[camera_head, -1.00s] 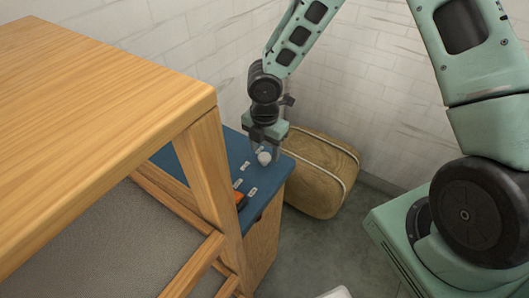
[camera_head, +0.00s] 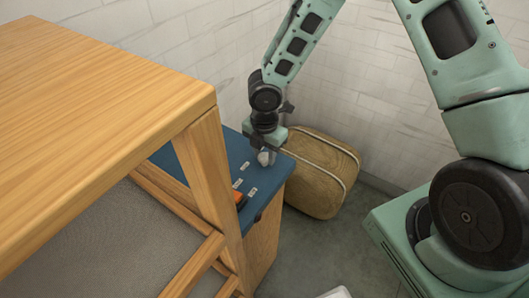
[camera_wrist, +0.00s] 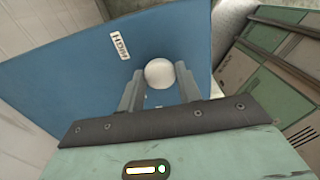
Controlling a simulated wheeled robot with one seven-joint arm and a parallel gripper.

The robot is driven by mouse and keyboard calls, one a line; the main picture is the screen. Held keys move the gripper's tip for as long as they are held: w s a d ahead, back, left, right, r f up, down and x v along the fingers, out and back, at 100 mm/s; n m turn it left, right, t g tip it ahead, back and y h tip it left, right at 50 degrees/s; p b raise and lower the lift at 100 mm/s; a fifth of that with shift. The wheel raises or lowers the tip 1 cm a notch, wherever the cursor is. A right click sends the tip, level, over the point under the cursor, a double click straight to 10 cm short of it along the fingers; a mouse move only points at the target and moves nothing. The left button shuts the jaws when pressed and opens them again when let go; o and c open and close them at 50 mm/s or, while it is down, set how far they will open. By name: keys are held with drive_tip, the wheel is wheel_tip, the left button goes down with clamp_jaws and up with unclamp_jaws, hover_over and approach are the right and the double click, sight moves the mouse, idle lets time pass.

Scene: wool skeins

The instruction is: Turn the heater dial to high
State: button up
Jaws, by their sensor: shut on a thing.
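A white round knob (camera_head: 263,159) stands on the blue top (camera_head: 274,181) of a wooden cabinet; I take it for the heater dial's knob. My gripper (camera_head: 265,152) points down over it. In the wrist view, the knob (camera_wrist: 159,72) sits between the two fingertips of my gripper (camera_wrist: 160,76), which is shut on it. A white label reading HIGH (camera_wrist: 119,45) lies on the blue surface up and left of the knob. The dial's body and pointer are hidden.
A wooden table (camera_head: 100,110) stands at the left, its leg close to the cabinet. More small labels and an orange part (camera_head: 239,198) are on the blue top. A tan padded case (camera_head: 318,180) stands right of the cabinet, near the white brick wall.

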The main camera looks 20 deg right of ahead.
drive_tip(key=m+b, duration=0.2)
drive_tip(key=m, duration=0.2)
drive_tip(key=shift+m, duration=0.4)
drive_tip(key=m+b, duration=0.1)
drive_tip(key=m, duration=0.3)
drive_tip(key=shift+m+b, duration=0.3)
drive_tip(key=shift+b, duration=0.1)
drive_tip(key=m+b, duration=0.1)
drive_tip(key=m, duration=0.3)
drive_tip(key=shift+a, duration=0.1)
drive_tip(key=shift+m+b, duration=0.7)
drive_tip(key=shift+m, duration=1.4)
drive_tip(key=o, duration=1)
drive_tip(key=shift+r, duration=0.15)
